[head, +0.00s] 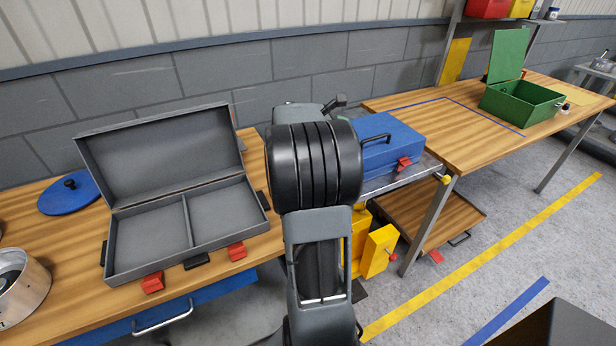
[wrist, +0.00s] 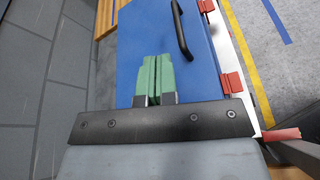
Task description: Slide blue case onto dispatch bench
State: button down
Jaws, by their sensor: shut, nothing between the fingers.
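The blue case (head: 392,135) lies closed on a grey metal surface (head: 412,178) between two wooden benches. It has a black handle and red latches. The bench on the right (head: 425,120), marked with a blue tape outline, appears to be the dispatch bench. In the wrist view the blue case (wrist: 205,75) fills the middle, its handle and latches to the right. My gripper (wrist: 156,62) has its green fingers together and empty, over or against the case; contact cannot be told.
A green open box (head: 520,102) stands on the right bench beyond the tape outline. An open grey case (head: 150,225) and a blue lid (head: 68,197) lie on the left bench. Yellow parts (head: 378,250) stand below the metal surface. The taped area is clear.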

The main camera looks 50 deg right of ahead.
jog(key=s+d+n+g+h, duration=0.2)
jog(key=s+d+n+h, duration=0.1)
jog(key=d, duration=0.6)
jog(key=w+r+v, duration=0.1)
jog(key=v, duration=1.9)
notch_tip(320, 180, down, 15)
jog(key=shift+s+d+n, duration=0.3)
jog(key=shift+s+d, duration=0.05)
jog(key=shift+d, duration=0.1)
jog(key=shift+w+f, duration=0.1)
